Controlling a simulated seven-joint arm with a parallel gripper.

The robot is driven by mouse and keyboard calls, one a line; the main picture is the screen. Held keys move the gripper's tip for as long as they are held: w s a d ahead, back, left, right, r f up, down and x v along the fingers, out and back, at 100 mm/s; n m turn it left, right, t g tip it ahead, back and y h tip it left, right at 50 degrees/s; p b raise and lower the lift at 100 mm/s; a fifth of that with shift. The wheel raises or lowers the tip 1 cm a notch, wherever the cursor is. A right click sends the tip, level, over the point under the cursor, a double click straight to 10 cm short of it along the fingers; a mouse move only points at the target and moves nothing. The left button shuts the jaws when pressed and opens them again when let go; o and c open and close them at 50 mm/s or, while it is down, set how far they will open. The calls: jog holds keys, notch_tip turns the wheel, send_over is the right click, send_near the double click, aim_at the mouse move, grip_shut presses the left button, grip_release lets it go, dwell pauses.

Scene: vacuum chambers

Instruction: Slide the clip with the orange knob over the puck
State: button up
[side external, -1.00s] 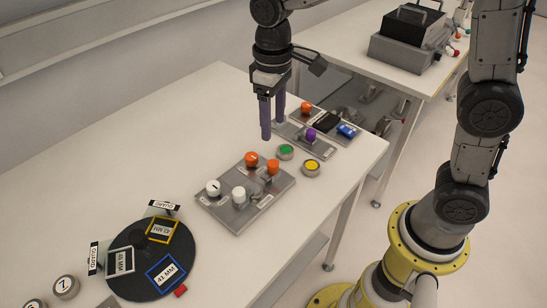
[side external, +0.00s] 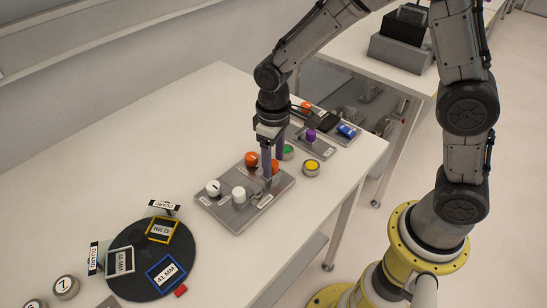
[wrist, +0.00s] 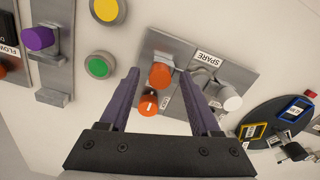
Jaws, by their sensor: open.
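My gripper (side external: 273,168) is open, its purple fingers pointing down over the grey plate (side external: 232,215). In the wrist view, the fingertips (wrist: 160,73) stand on either side of an orange knob (wrist: 160,76) on a metal clip. I cannot tell whether they touch it. In the side view this knob (side external: 275,171) is partly hidden by a finger. Beside it is an orange round piece with a white mark (side external: 251,159), also in the wrist view (wrist: 148,105). I cannot tell for sure if this is the puck.
A white knob (side external: 239,195) and a white round piece (side external: 213,187) share the plate. Green (side external: 288,152) and yellow (side external: 312,168) buttons stand close behind. A plate with a purple knob (side external: 311,135) is farther back. A black disc (side external: 130,245) with framed labels lies front left.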

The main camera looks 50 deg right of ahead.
grip_shut()
dwell(1.3)
